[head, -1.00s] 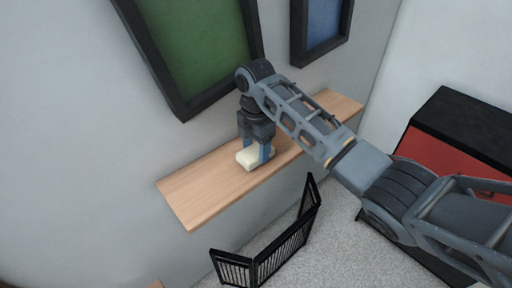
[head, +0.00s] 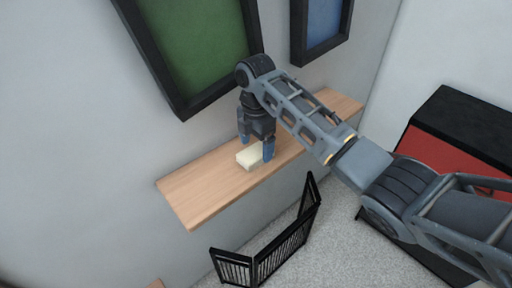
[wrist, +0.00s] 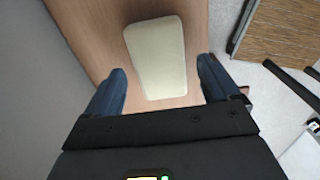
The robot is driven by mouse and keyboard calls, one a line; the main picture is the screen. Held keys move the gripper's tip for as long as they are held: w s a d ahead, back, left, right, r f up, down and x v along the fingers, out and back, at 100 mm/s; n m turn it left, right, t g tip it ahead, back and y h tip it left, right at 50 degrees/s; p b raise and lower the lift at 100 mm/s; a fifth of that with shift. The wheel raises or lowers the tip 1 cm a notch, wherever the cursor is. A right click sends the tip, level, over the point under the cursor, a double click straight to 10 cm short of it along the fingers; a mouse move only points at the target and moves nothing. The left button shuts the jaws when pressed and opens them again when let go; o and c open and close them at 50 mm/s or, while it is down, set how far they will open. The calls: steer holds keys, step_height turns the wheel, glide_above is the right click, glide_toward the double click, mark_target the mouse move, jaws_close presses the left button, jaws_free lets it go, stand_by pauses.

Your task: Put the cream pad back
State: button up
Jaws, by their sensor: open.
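The cream pad (head: 250,156) lies flat on a wooden wall shelf (head: 200,189). My gripper (head: 257,150) is over the shelf, pointing down at the pad, with its blue fingers open. In the wrist view the pad (wrist: 156,57) lies between and ahead of the two open fingertips (wrist: 162,80), with a gap on each side. The fingers do not appear to touch it. In the head view the right finger hides a little of the pad's right end.
Dark-framed green (head: 200,45) and blue (head: 323,22) pictures hang on the wall above the shelf. A black folding screen (head: 283,252) stands on the carpet below. A black and red cabinet (head: 450,150) is at the right. The shelf's left part is bare.

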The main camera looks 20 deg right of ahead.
mark_target(256, 151)
step_height(256, 151, up, 11)
steer(key=p, duration=0.1)
steer(key=shift+f, duration=0.2)
